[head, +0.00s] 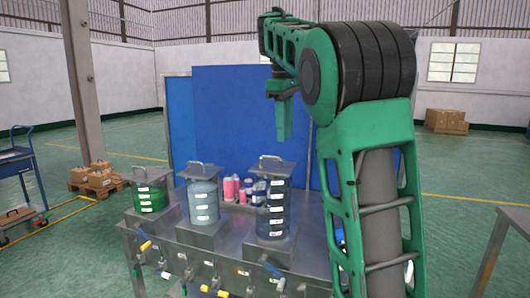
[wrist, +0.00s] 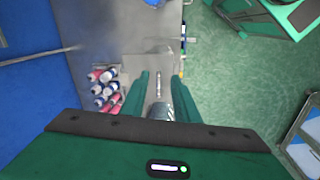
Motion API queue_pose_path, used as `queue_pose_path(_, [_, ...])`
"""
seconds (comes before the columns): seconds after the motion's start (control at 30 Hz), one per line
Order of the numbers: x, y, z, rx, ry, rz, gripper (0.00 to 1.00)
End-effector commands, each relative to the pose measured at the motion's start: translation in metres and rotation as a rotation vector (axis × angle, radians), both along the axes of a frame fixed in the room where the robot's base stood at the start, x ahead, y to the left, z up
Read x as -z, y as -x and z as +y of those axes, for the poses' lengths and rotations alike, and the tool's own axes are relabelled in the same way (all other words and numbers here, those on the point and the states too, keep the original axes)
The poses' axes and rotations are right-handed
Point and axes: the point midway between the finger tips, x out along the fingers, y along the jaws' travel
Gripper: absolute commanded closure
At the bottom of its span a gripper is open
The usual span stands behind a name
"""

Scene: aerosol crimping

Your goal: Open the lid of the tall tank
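The tall tank (head: 273,215) is a clear cylinder with several white labels, standing on a metal block at the right of a row of three tanks. Its flat square lid (head: 270,172) lies on top, with an arched handle (head: 271,159). My gripper (head: 284,138) points down above the tall tank, clear of the handle. In the wrist view my two green fingers (wrist: 160,98) are apart, with a pale handle bar (wrist: 158,84) showing between and beyond them. A ribbed grey cylinder between the fingers is partly hidden by the gripper body; I cannot tell what it is.
A green tank (head: 150,196) and a pale blue tank (head: 203,201) stand to the left, both lidded. Pink, white and blue cans (head: 238,188) stand behind them; they also show in the wrist view (wrist: 104,88). Valves (head: 220,291) line the bench front. Blue panels (head: 235,120) stand behind.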

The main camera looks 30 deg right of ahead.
Motion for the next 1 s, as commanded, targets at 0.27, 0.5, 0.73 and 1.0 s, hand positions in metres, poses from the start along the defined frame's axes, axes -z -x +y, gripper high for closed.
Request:
queue_pose_path(0.27, [-0.035, -0.033, 0.035, -0.164, 0.049, -0.021, 0.72])
queue_pose_path(0.5, [-0.015, -0.036, 0.033, -0.172, 0.048, -0.02, 0.72])
queue_pose_path(0.73, [0.01, -0.038, 0.028, -0.171, 0.049, -0.021, 0.72])
queue_pose_path(1.0, [0.032, -0.04, 0.025, -0.169, 0.05, -0.021, 0.72])
